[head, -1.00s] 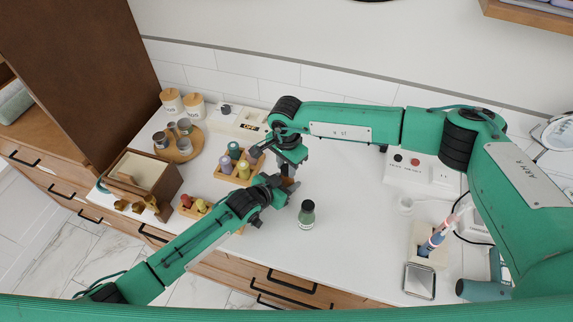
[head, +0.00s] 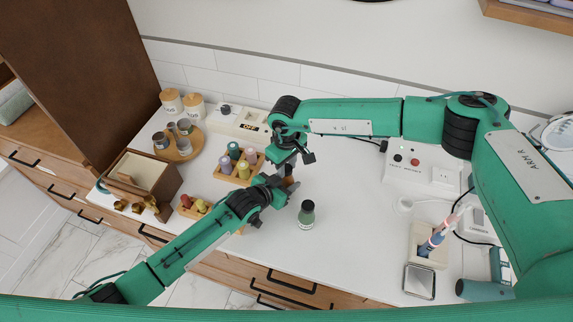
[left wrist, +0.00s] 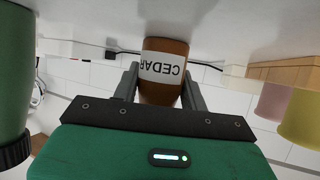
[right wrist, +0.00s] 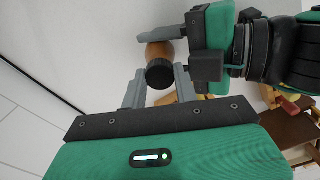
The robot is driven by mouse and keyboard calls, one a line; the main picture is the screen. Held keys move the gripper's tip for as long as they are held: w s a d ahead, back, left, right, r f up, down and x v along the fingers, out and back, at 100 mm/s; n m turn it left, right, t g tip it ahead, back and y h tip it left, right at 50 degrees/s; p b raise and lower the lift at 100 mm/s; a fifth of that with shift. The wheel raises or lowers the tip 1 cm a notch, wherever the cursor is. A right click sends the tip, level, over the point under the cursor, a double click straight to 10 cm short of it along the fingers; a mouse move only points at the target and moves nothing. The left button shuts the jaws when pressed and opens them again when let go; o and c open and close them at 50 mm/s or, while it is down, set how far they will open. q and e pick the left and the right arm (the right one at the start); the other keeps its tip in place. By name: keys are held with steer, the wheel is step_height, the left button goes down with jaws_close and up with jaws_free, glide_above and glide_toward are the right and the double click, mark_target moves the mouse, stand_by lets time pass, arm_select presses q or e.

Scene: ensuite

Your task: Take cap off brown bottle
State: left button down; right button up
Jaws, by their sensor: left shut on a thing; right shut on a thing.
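The brown bottle (left wrist: 163,70) shows in the left wrist view with a white CEDAR label, upside down in that picture. My left gripper (left wrist: 160,88) is shut on its body from the side. In the head view the bottle (head: 290,183) is mostly hidden by my grippers. In the right wrist view the black cap (right wrist: 160,74) is in line with the top of the brown bottle (right wrist: 157,50). My right gripper (right wrist: 159,84) is shut on the cap from above. I cannot tell whether the cap is still joined to the bottle.
A green bottle with a dark cap (head: 306,214) stands close to the right of my grippers. A wooden rack (head: 226,178) with coloured bottles stands to the left. A white box with buttons (head: 404,172) and a toothbrush holder (head: 422,250) are at the right. The counter between is clear.

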mark_target(286, 168)
steer(key=shift+n, duration=0.5)
steer(key=shift+r, duration=0.25)
steer(key=shift+r, duration=0.9)
steer(key=shift+r, duration=2)
arm_select(q)
steer(key=c, duration=0.7)
jaws_free()
